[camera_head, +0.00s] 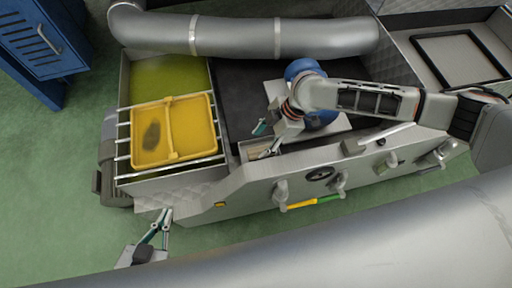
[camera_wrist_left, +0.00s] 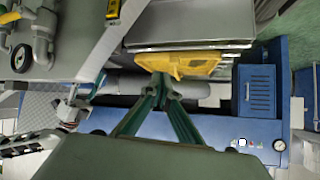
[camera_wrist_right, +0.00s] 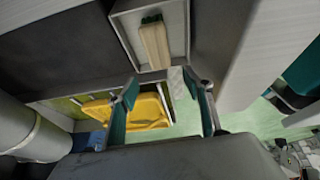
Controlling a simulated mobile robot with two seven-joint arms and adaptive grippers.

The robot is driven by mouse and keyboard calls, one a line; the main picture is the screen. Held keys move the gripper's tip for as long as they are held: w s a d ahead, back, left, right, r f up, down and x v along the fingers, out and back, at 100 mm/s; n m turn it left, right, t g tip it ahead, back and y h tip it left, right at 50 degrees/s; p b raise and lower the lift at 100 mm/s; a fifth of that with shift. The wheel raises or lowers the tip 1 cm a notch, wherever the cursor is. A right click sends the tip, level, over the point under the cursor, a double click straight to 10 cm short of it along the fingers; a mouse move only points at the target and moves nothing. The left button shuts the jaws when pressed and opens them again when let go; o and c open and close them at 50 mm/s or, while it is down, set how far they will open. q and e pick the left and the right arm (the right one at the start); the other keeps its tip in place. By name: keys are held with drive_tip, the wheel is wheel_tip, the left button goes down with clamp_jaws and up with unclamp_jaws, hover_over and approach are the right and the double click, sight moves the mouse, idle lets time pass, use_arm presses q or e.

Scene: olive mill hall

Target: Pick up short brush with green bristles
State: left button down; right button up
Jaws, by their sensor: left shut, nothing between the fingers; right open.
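A short brush (camera_wrist_right: 154,45) with a pale wooden body and dark green bristles at its far end lies in a shallow light compartment (camera_wrist_right: 184,28) in the right wrist view. In the head view the compartment (camera_head: 243,153) is partly hidden by my right gripper (camera_head: 266,140). My right gripper, also in its wrist view (camera_wrist_right: 165,88), is open, with the brush ahead of its fingertips and nothing visible between them. My left gripper (camera_head: 166,222) is shut and empty, low at the left, off the machine's front corner; its fingertips meet in its wrist view (camera_wrist_left: 160,88).
A yellow tray (camera_head: 172,101) rests on rails over a basin of yellow-green liquid (camera_head: 165,75). A thick grey pipe (camera_head: 240,36) runs behind. Valves and a yellow-green handle (camera_head: 302,204) line the machine's front. A blue cabinet (camera_head: 42,45) stands at the upper left.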

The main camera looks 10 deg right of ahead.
sight(263, 150)
drive_tip(key=shift+w+d+f+h, duration=0.25)
drive_tip(key=shift+d+f+h, duration=0.05)
drive_tip(key=shift+d+f, duration=0.65)
drive_tip(key=shift+d+f+b, duration=0.15)
drive_tip(key=shift+d+b, duration=0.15)
drive_tip(key=shift+w+f, duration=0.1)
drive_tip(key=shift+f, duration=0.15)
drive_tip(key=shift+b+x, duration=0.45)
drive_tip(key=shift+x, duration=0.65)
drive_tip(key=shift+a+f, duration=0.15)
drive_tip(key=shift+f, duration=0.15)
drive_tip(key=f, duration=0.1)
drive_tip(key=a+f+b, duration=0.1)
drive_tip(key=s+f, duration=0.1)
drive_tip(key=shift+a+f+g+b, duration=0.2)
drive_tip(key=shift+f+g+b, duration=0.05)
drive_tip(key=shift+g+b, duration=0.05)
drive_tip(key=shift+w+a+f, duration=0.15)
drive_tip(key=shift+f, duration=0.1)
drive_tip(key=shift+r, duration=0.15)
drive_tip(key=c, duration=1.3)
use_arm(q)
drive_tip(key=d, duration=0.1)
drive_tip(key=w+d+r+h, duration=0.1)
drive_tip(key=shift+w+d+r+n+t, duration=0.1)
drive_tip(key=shift+w+d+n+t, duration=0.1)
drive_tip(key=shift+d+n+t, duration=0.15)
use_arm(e)
drive_tip(key=shift+o, duration=0.2)
